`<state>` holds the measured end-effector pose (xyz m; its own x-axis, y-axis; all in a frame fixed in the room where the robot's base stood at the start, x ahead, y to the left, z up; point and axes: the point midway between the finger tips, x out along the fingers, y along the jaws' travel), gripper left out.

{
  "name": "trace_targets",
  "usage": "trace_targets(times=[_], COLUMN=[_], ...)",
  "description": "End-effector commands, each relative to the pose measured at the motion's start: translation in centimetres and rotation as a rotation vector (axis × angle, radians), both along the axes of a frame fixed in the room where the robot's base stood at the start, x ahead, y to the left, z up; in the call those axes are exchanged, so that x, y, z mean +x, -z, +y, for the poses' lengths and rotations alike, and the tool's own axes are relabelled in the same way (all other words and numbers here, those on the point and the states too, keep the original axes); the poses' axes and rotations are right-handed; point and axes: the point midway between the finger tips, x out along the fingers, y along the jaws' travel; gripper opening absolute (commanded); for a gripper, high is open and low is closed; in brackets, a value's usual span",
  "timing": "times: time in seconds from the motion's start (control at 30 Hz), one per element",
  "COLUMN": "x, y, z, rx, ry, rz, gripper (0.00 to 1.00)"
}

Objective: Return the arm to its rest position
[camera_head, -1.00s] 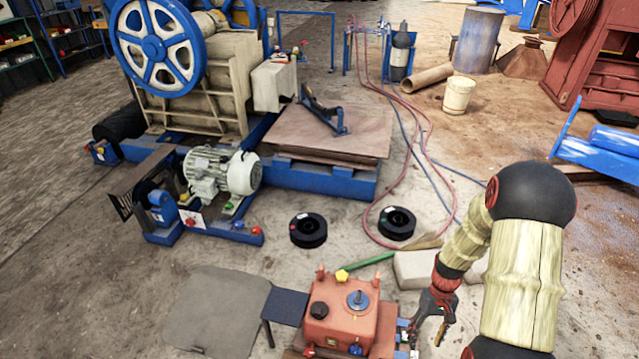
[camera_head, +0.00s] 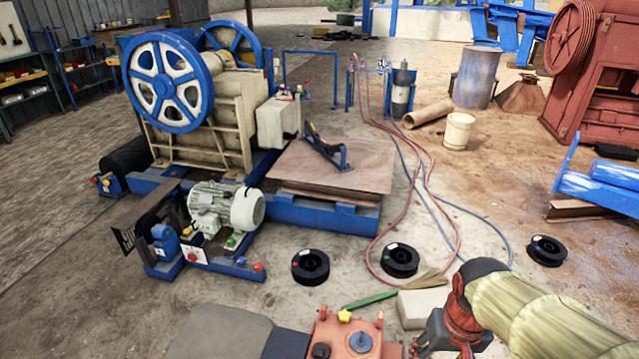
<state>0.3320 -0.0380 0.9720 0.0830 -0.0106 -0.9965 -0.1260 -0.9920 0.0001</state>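My arm reaches in from the lower right corner of the head view, with pale, wood-like covered links and a red-and-black wrist. My gripper (camera_head: 430,345) is at the bottom edge, right of the red box-shaped unit (camera_head: 335,333) with its yellow, blue and black caps. Its fingers are mostly hidden or cut off by the frame edge, so their opening does not show. No held object is visible.
A pale block (camera_head: 422,308) lies close beside the wrist. Black spools (camera_head: 311,267) lie on the floor. The jaw crusher (camera_head: 190,95) and motor (camera_head: 226,206) stand left. Red hoses (camera_head: 436,215) cross the floor behind. A grey mat (camera_head: 222,330) lies lower left.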

Motion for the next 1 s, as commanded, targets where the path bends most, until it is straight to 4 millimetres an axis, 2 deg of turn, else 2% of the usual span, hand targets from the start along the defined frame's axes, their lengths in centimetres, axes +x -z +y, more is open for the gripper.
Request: trace_targets(times=[0.03, 0.3, 0.5, 0.67, 1.0], x=[-0.5, -2.8, -3.5, -3.7, -3.6], y=[-1.4, -7.6, -11.3, -12.3, -12.2], z=[0.4, 2.3, 3.3, 3.7, 3.8], rx=[-0.005, -0.023, -0.028, -0.026, -0.026], ry=[-0.013, -0.071, -0.105, -0.123, -0.125], rz=[-0.042, -0.257, -0.38, -0.411, -0.408], gripper=[0.52, 0.52, 0.52, 0.52, 0.52])
